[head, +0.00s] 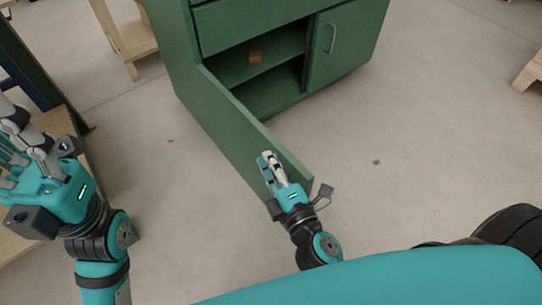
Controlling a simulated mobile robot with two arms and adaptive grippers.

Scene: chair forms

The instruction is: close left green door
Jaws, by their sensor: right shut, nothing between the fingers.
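The left green door (232,124) of the green cabinet (182,48) stands open and swings out toward me. Its free edge is near my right gripper. My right gripper (269,160) is shut and empty, overlapping the door's outer end in the head view; I cannot tell if it touches. The right green door (342,45) is closed and has a metal handle (332,38). My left gripper (15,140) is at the left edge, away from the door; its fingers are partly cut off and their opening is unclear.
A small brown block (256,57) sits on the cabinet's inner shelf. A wooden stool (128,40) stands at the back left. A wooden surface (62,125) lies beneath my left arm. Another wooden piece (530,75) is at the right edge. The floor right of the door is mostly clear.

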